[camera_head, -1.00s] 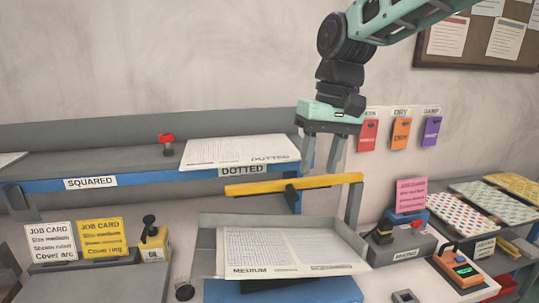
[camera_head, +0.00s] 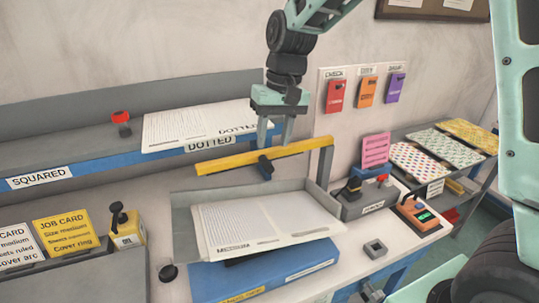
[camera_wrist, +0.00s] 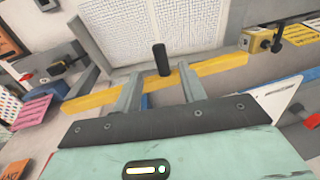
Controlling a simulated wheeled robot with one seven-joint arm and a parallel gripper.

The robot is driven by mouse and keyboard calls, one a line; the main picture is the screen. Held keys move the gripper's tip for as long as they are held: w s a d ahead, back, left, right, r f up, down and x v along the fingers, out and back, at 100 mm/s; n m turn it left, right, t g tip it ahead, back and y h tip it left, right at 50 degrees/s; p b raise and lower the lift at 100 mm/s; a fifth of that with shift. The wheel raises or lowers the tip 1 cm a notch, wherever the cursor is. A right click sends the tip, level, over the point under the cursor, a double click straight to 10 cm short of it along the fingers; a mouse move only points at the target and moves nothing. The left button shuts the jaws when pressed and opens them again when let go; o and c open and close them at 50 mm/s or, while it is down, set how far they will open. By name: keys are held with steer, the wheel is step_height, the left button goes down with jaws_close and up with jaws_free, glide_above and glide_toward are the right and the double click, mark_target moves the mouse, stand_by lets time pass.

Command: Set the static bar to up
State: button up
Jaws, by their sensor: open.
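The static bar is a yellow bar (camera_head: 222,163) on a grey post (camera_head: 325,166), lying across the bench just behind the grey paper tray (camera_head: 183,222). A black handle (camera_head: 265,168) sticks out from its front. My gripper (camera_head: 275,141) is open and empty, pointing down just above and behind the handle in the head view. In the wrist view the yellow bar (camera_wrist: 220,71) crosses beyond my open fingers (camera_wrist: 158,82), and the black handle (camera_wrist: 160,58) shows in the gap between them. I cannot tell whether the fingers touch the bar.
A shelf with a stack marked DOTTED (camera_head: 205,125) and a red knob (camera_head: 121,118) runs behind the bar. Printed sheets (camera_head: 265,222) fill the tray. A grey box with a pink card (camera_head: 376,151) stands to the right, job cards (camera_head: 65,237) to the left.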

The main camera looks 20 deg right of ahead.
mark_target(269, 164)
steer(key=f, duration=0.4)
steer(key=a+f+p, duration=0.1)
steer(key=f, duration=0.1)
steer(key=shift+f, duration=0.15)
jaws_close()
